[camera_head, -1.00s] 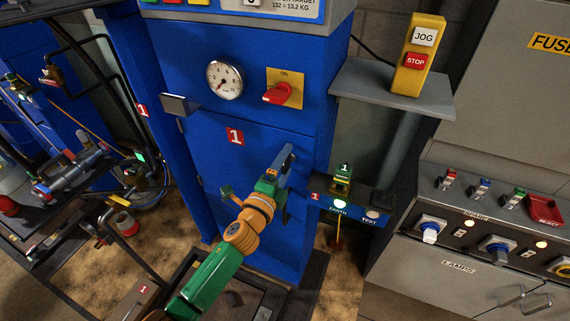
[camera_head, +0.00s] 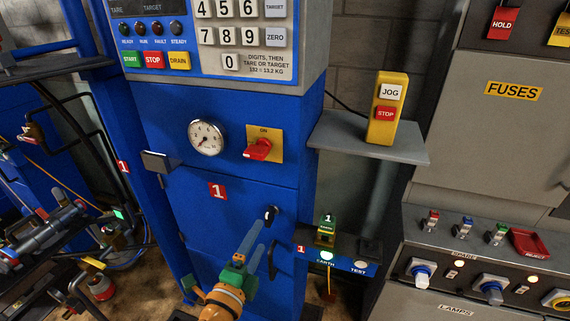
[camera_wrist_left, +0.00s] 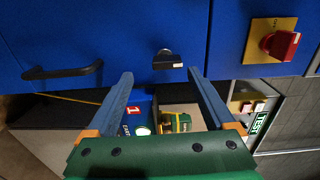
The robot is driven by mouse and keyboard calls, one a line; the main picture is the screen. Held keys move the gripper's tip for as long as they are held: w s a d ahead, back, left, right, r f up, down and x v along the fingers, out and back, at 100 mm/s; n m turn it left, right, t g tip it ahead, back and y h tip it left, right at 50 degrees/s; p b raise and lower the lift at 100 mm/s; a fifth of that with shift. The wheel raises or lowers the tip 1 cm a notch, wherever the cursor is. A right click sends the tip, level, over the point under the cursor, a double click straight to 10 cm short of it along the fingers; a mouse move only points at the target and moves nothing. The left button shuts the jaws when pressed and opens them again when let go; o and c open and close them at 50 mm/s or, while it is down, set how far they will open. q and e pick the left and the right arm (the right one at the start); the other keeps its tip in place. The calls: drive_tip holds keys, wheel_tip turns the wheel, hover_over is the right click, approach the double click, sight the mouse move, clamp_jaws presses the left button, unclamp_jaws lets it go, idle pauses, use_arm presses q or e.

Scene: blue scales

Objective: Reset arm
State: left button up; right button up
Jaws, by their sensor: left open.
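My left gripper (camera_head: 256,246) is in front of the blue cabinet door at the lower middle of the head view. In the left wrist view its two blue-grey fingers (camera_wrist_left: 160,78) stand apart with nothing between them. A black knob (camera_wrist_left: 167,60) on the blue door shows just beyond the fingertips. The same knob (camera_head: 270,213) shows just above the fingertips in the head view. A black bar handle (camera_wrist_left: 62,72) lies to the left in the wrist view. My right gripper is not in view.
A shelf (camera_head: 345,140) with a yellow JOG/STOP box (camera_head: 386,108) juts out on the right. A red switch (camera_head: 258,149) and a gauge (camera_head: 206,138) sit above the door. A small green EARTH unit (camera_head: 327,231) is right of the gripper. A grey control panel (camera_head: 480,250) stands at far right.

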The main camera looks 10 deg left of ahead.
use_arm(q)
drive_tip(key=s+a+f+n+g+y, duration=0.1)
drive_tip(key=s+a+f+n+g, duration=0.2)
drive_tip(key=f, duration=0.6)
drive_tip(key=s+f+n+g+y, duration=0.1)
drive_tip(key=s+f+n+g, duration=0.2)
drive_tip(key=f, duration=0.6)
drive_tip(key=s+a+f+n+g+y, duration=0.1)
drive_tip(key=s+a+f+n+g, duration=0.15)
drive_tip(key=s+f, duration=0.45)
drive_tip(key=s+f+n+g, duration=0.2)
drive_tip(key=s+f, duration=0.3)
drive_tip(key=s, duration=0.3)
drive_tip(key=s+a+f+n+g, duration=0.1)
drive_tip(key=s+f+n+g, duration=0.2)
drive_tip(key=s, duration=0.6)
drive_tip(key=s+f+n+g, duration=0.3)
drive_tip(key=s+f+n, duration=0.1)
drive_tip(key=s+f, duration=0.4)
drive_tip(key=shift+s+a, duration=0.15)
drive_tip(key=shift+a, duration=0.15)
